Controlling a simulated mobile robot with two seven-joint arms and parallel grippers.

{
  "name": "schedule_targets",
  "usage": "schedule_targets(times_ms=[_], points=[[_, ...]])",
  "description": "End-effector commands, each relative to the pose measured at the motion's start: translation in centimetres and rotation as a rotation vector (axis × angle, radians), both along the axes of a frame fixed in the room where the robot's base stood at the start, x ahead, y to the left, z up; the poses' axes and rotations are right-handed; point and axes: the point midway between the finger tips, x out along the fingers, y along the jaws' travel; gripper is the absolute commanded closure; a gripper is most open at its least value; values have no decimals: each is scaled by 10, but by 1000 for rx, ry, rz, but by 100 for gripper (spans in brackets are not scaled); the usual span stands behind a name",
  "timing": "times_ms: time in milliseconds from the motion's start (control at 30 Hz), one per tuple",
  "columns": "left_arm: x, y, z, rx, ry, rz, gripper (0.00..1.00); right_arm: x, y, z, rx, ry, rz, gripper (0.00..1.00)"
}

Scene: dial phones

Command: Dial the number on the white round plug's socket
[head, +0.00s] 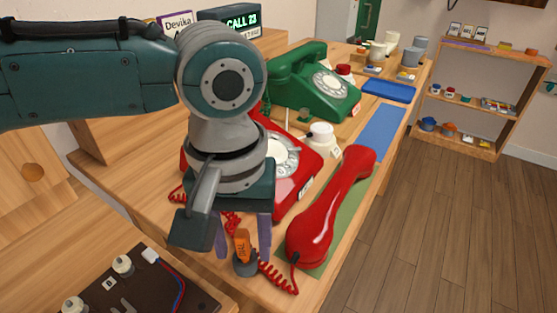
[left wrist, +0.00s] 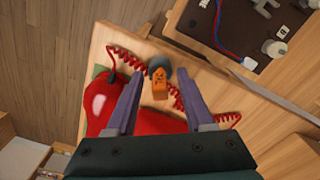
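The red dial phone (head: 305,152) stands on the desk, partly hidden by my left arm. Its red handset (head: 330,210) lies off the phone on a green mat. A dark board (head: 150,290) at the lower left carries white round pieces (head: 122,265) and a white square connector (head: 150,255) with red and blue wires. The board also shows in the left wrist view (left wrist: 235,30). My left gripper (head: 243,240) is open, pointing down. An orange-tagged piece on a dark round base (left wrist: 160,82) shows between its fingers (left wrist: 158,80), apparently untouched. My right gripper is out of view.
A green dial phone (head: 315,85) stands farther back. A white round object with a tag (head: 321,135) is beside the red phone. Floor (head: 450,220) is clear.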

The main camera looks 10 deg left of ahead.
Motion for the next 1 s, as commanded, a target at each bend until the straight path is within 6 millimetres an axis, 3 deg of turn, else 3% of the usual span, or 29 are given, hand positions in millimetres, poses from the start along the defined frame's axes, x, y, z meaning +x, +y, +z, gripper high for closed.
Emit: schedule_targets(times_ms=[267, 367, 700, 1000], points=[[0, 0, 3, 0, 0, 0, 47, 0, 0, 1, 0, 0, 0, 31], [0, 0, 15, 0, 0, 1, 47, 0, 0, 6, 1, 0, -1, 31], [1, 0, 81, 0, -3, 0, 47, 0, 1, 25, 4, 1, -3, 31], [0, 0, 100, 0, 0, 0, 47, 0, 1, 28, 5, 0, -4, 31]])
